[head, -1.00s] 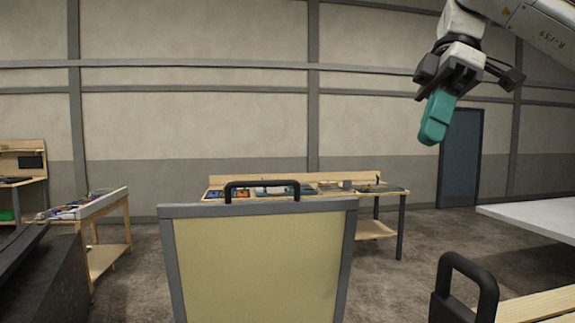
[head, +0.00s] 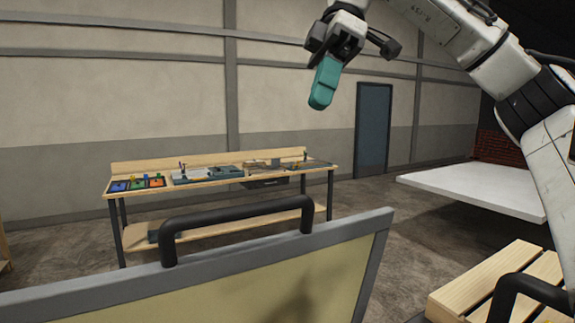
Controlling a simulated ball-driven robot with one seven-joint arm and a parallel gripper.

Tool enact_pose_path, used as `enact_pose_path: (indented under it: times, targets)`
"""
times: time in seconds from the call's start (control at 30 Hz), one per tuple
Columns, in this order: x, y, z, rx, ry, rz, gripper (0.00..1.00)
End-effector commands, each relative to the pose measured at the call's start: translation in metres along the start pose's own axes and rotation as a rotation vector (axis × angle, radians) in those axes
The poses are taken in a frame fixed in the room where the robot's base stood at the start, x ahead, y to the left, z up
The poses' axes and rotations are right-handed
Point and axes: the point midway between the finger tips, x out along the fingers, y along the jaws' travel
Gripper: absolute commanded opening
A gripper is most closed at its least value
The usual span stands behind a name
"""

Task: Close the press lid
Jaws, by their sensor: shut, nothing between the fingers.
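The press lid (head: 235,292) is a pale yellow panel in a grey frame, standing up in the lower foreground. Its top edge slants up to the right, and its lower part is cut off by the picture's bottom edge. A black bar handle (head: 235,215) is fixed on its top edge. My gripper (head: 322,95) has its teal fingers together, pointing down. It appears above the lid's handle in the picture, apart from it, with nothing held. The press body under the lid is not in view.
A wooden workbench (head: 222,177) with coloured bins and tools stands behind the lid. A white-topped table (head: 475,188) is at the right. A slatted wooden surface (head: 490,280) and another black handle (head: 530,290) are at lower right. Bare floor lies between bench and table.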

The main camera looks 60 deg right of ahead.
Motion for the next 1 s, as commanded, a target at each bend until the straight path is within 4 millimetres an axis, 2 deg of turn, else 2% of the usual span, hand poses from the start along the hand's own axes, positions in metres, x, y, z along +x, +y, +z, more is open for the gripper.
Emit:
enact_pose_path:
  times: [0.3, 0.77, 1.0]
  targets:
    - [0.026, 0.000, 0.000, -0.007, 0.002, -0.003, 0.00]
    - [0.102, -0.001, 0.001, 0.000, -0.003, 0.001, 0.00]
    - [0.120, -0.021, 0.003, 0.001, -0.002, 0.002, 0.00]
